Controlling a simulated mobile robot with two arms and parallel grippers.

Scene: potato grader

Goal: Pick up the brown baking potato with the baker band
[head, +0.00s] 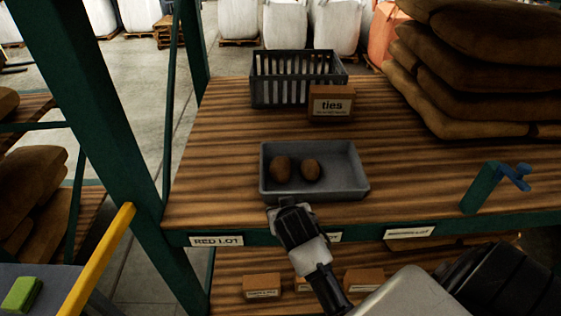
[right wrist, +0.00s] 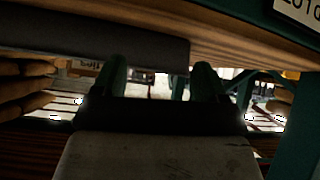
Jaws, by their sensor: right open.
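Two brown potatoes lie side by side in a shallow grey tray (head: 342,172) on the wooden shelf. The left potato (head: 280,169) looks slightly larger than the right potato (head: 311,170). I cannot make out a band on either one. My right gripper (head: 286,203) is at the shelf's front edge, just in front of the tray's near left corner, short of the potatoes. In the right wrist view its two fingers (right wrist: 160,78) stand apart with nothing between them. No potato shows in that view. My left gripper is not in view.
A dark slatted crate (head: 262,92) and a box marked "ties" (head: 331,104) stand behind the tray. Stacked brown sacks (head: 470,75) fill the back right. A green stand with a blue top (head: 484,186) is at right. A green post (head: 100,130) rises at left.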

